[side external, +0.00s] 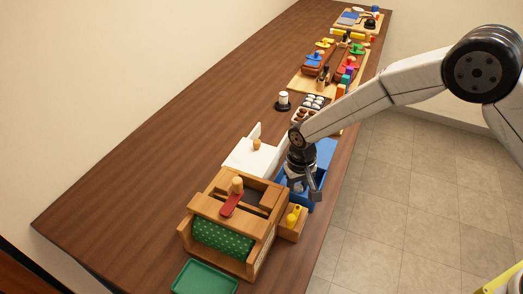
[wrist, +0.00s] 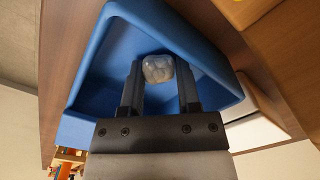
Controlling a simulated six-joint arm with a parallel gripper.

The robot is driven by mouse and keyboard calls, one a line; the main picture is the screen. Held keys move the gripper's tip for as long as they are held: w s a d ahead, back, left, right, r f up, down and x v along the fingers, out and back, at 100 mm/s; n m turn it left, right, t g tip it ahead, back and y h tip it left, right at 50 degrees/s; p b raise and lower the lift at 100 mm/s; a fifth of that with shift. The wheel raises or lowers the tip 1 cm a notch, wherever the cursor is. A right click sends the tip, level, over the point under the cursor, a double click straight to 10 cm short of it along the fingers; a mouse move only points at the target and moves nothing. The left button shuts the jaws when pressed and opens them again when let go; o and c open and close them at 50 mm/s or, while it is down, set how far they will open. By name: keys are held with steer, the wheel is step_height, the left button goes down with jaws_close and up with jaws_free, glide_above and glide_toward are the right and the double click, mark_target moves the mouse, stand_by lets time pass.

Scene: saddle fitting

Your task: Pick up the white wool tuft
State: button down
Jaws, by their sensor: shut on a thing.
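The white wool tuft (wrist: 158,69) is a small, rounded, greyish-white lump between my gripper's fingertips in the wrist view. My gripper (wrist: 158,82) is shut on it, with one finger on each side. Behind the tuft is the inside of a blue tray (wrist: 92,72). In the side view my gripper (side external: 303,188) points down over the blue tray (side external: 326,152), and the tuft is too small there to make out clearly. I cannot tell whether the tuft is clear of the tray floor.
A wooden frame with a green dotted roll (side external: 222,239) stands in front of the tray. A small wooden box with yellow pieces (side external: 292,217) is close by. A white box (side external: 250,157) stands left of the tray, and a green tray (side external: 205,278) lies nearest. The table's left side is clear.

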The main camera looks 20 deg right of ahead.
steer(key=shift+r, duration=0.1)
steer(key=shift+r, duration=0.7)
steer(key=s+d+r, duration=0.5)
steer(key=s+r, duration=0.6)
steer(key=s, duration=0.2)
steer(key=shift+r, duration=0.2)
stand_by(0.4)
steer(key=w+d+f, duration=0.1)
steer(key=w+d, duration=0.2)
steer(key=d, duration=0.5)
steer(key=w+d, duration=0.3)
steer(key=d, duration=0.5)
steer(key=shift+d+f, duration=0.2)
steer(key=shift+f, duration=0.2)
